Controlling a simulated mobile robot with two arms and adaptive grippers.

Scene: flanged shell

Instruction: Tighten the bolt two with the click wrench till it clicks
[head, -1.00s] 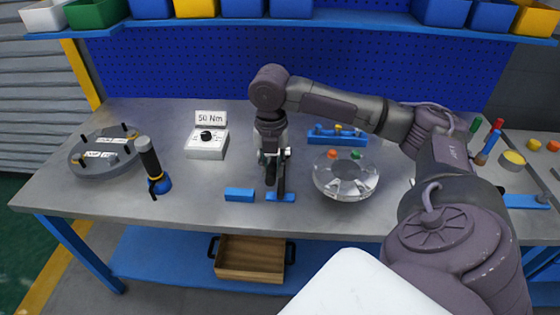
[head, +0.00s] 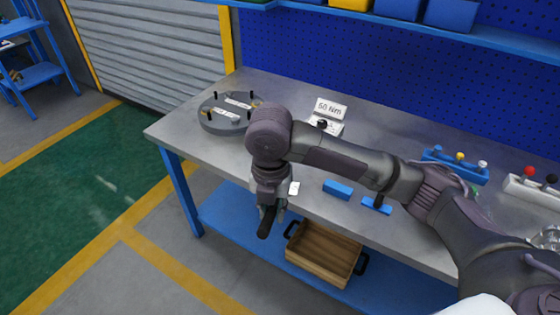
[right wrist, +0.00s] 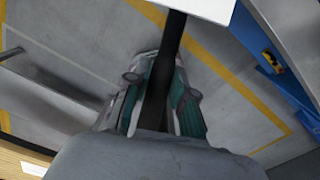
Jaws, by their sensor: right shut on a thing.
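The round grey flanged shell (head: 228,124) sits at the left end of the bench, with several dark upright bolts around its rim and pale labels on top. I cannot tell which is bolt two. My right gripper (head: 271,208) hangs over the bench's front edge, right of and in front of the shell. It is shut on a dark bar, seemingly the click wrench (head: 265,228). In the right wrist view the bar (right wrist: 165,60) runs between the green-padded fingers (right wrist: 160,100). The wrench's far end is not clear. My left gripper is out of view.
A box with a 50 Nm sign (head: 331,107) stands behind my right arm. Two blue blocks (head: 337,189) lie near the front edge. A blue rack (head: 455,166) stands farther right. A wooden crate (head: 322,254) is on the lower shelf. The floor to the left is clear.

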